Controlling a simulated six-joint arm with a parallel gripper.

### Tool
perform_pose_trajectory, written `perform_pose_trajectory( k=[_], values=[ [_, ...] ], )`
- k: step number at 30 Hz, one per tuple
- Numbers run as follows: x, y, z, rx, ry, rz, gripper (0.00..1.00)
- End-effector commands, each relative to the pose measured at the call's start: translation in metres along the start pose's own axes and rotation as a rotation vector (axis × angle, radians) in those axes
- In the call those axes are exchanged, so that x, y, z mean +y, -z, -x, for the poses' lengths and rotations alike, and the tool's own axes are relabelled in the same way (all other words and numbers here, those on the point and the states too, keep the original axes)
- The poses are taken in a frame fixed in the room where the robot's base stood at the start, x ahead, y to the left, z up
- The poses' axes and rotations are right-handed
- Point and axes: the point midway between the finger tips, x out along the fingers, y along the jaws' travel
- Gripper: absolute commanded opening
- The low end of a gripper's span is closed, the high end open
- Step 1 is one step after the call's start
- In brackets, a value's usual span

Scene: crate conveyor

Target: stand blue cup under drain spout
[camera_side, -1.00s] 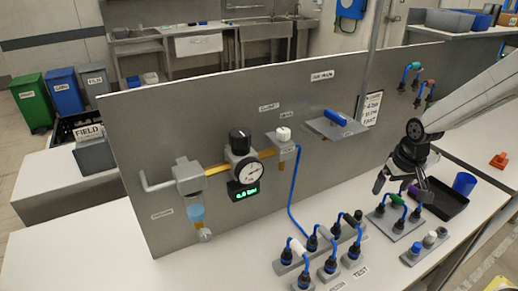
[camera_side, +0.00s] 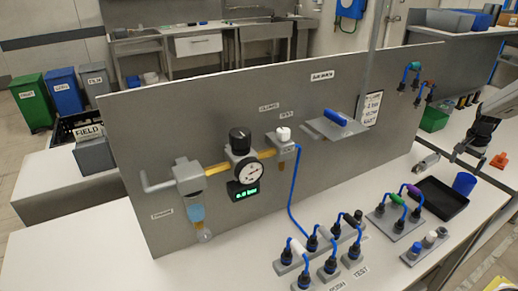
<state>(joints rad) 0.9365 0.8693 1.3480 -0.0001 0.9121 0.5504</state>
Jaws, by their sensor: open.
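The blue cup (camera_side: 464,183) stands upright on the bench at the right, just behind the right end of the black tray. The drain spout (camera_side: 204,235) is at the bottom of the clear filter bowl with blue in it, on the left part of the grey panel. The bench below the spout is bare. My gripper (camera_side: 466,157) is open and empty at the right edge of the view, above and behind the cup and apart from it.
The black tray (camera_side: 440,204) lies in front of the cup. Hose blocks (camera_side: 396,220) with blue hoses and a small grey block (camera_side: 424,247) stand nearby. A blue hose hangs down the panel (camera_side: 230,110). The bench's left front is clear.

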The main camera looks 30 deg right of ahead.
Motion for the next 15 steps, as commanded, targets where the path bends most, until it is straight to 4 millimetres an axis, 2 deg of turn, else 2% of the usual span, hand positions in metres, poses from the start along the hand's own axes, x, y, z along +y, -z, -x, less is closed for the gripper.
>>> perform_pose_trajectory(
  k=[1,5,11,15],
  values=[
    [0.009,0.01,-0.004,-0.005,-0.003,-0.033,1.0],
    [0.019,0.022,-0.007,-0.01,-0.006,-0.077,1.0],
    [0.021,0.024,-0.008,-0.011,-0.007,-0.085,1.0],
    [0.021,0.023,-0.016,-0.012,-0.008,-0.084,1.0]
  ],
)
